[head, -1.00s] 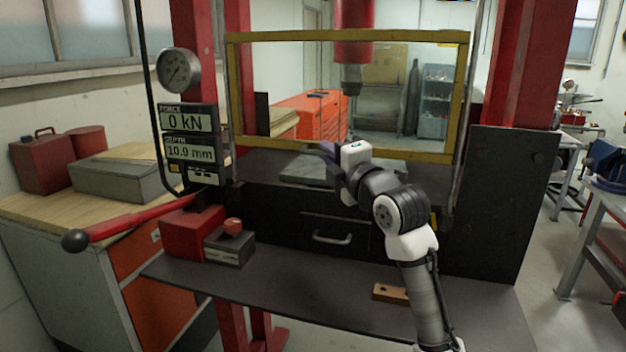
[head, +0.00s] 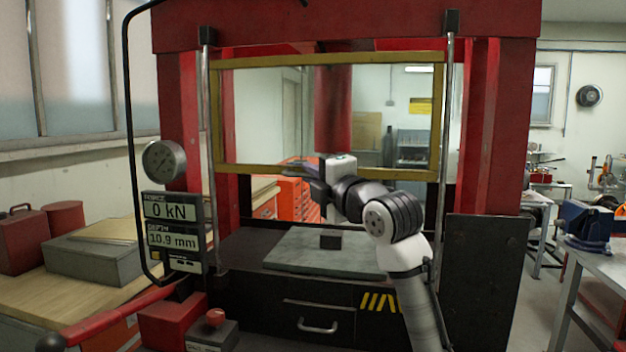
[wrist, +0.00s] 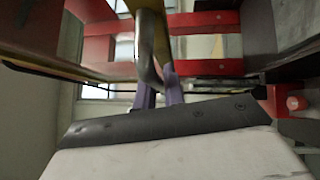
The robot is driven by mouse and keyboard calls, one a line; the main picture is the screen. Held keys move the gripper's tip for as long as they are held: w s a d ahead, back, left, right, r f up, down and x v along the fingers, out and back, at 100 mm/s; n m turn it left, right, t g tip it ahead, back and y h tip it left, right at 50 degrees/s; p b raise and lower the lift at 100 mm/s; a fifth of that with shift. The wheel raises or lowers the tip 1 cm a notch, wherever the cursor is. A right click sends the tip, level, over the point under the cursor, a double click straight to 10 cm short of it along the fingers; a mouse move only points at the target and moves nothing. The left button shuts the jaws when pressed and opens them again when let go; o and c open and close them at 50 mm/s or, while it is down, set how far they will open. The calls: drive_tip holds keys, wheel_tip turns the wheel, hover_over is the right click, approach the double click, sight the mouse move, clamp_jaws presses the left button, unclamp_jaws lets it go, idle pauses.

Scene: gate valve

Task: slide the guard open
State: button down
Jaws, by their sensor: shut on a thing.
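The guard is a clear panel in a yellow frame (head: 228,110), hanging on two upright chrome rods across the front of the red press. Its lower bar is above the grey bed plate (head: 290,252), leaving an open gap below. My gripper (head: 300,166) is at the lower bar, left of its middle. In the wrist view, the purple fingers (wrist: 160,92) close on a rounded handle (wrist: 149,55) of the guard. The exact contact is partly hidden by the bar and the gripper body.
A small dark block (head: 330,241) sits on the bed plate under the red ram (head: 333,110). Left of the guard are a gauge (head: 164,161) and readouts (head: 172,207) of 0 kN and 10.9 mm. A red lever (head: 115,310) sticks out at lower left.

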drive_tip(key=c, duration=1.5)
unclamp_jaws()
drive_tip(key=shift+s, duration=0.1)
drive_tip(key=b+v, duration=0.5)
drive_tip(key=v, duration=0.8)
drive_tip(key=shift+s+d+b, duration=0.2)
drive_tip(key=shift+s+b, duration=0.1)
